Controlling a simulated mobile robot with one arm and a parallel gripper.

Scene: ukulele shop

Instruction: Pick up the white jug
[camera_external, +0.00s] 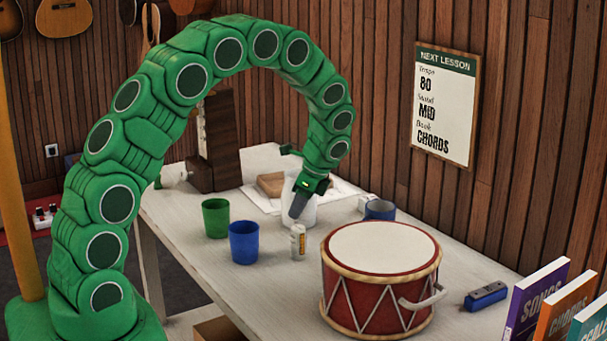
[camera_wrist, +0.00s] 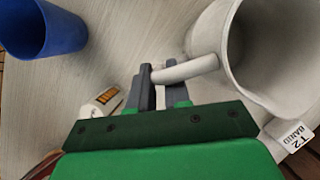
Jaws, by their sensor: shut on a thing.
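The white jug (camera_external: 309,213) stands on the pale table, partly hidden behind my gripper in the external view. In the wrist view the jug (camera_wrist: 262,50) fills the upper right, with its open mouth showing and its handle (camera_wrist: 188,71) pointing left. My gripper (camera_external: 297,206) reaches down at the jug's near side. In the wrist view my gripper (camera_wrist: 160,82) has its two grey fingers on either side of the handle and is shut on it. I cannot tell whether the jug's base is clear of the table.
A green cup (camera_external: 215,218), a blue cup (camera_external: 244,243) and a small pale can (camera_external: 298,241) stand close by. A red drum (camera_external: 378,290) fills the table's front. A dark wooden block (camera_external: 219,145) stands behind.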

